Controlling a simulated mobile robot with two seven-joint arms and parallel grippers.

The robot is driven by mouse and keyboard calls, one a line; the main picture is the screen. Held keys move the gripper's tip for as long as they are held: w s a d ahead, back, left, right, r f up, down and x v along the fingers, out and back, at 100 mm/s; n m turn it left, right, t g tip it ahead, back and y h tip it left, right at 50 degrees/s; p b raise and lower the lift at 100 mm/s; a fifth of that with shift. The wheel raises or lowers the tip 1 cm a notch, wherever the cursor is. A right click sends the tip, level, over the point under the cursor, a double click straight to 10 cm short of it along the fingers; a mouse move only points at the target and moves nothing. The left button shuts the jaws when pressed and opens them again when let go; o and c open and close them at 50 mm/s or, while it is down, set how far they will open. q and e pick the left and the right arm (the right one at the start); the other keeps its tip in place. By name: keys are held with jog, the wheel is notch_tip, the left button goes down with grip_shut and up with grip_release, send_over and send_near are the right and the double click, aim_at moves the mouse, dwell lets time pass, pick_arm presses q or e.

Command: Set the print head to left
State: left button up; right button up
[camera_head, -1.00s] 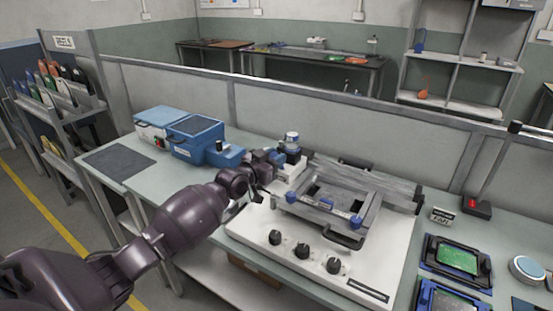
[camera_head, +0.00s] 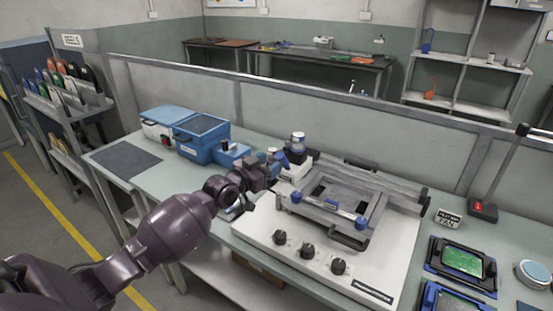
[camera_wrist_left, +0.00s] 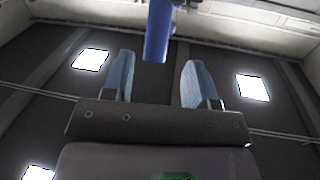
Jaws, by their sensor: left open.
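The screen printer is a white machine (camera_head: 290,225) on the bench, with a grey frame and a blue-ended bar (camera_head: 328,208) on top. A print head (camera_head: 294,172) with a dark blue upright handle (camera_head: 285,160) stands at the left end of the grey rear rail (camera_head: 370,178). My left gripper (camera_head: 268,155) is just left of this handle, its light blue fingers apart. In the left wrist view the open fingers (camera_wrist_left: 155,80) have a blue handle (camera_wrist_left: 158,30) between and beyond their tips, with visible gaps on both sides. My right gripper is out of view.
Blue boxes (camera_head: 202,138) stand behind and left of my left arm. A dark mat (camera_head: 125,159) lies at the bench's left end. Black knobs (camera_head: 308,252) line the machine's front. Framed green boards (camera_head: 462,260) lie at the right. A low partition (camera_head: 300,115) runs behind.

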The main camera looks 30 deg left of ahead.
pick_arm(q)
jog(key=s, duration=0.3)
jog(key=s+a, duration=0.1)
jog(key=s, duration=0.1)
jog(key=shift+s+a, duration=0.1)
jog(key=shift+s, duration=0.3)
jog(key=s+d+f+n+g+y, duration=0.1)
jog(key=s+d+f, duration=0.3)
jog(key=s+f, duration=0.4)
jog(key=s+d+f+g+y, duration=0.1)
jog(key=s+d+f+g, duration=0.2)
jog(key=s+f, duration=0.5)
jog(key=s+d+f+n+g+y, duration=0.1)
jog(key=s+d+f+g, duration=0.1)
jog(key=s+d+f, duration=0.3)
jog(key=s+f, duration=0.3)
jog(key=s, duration=0.3)
jog(key=shift+f+n+y, duration=0.3)
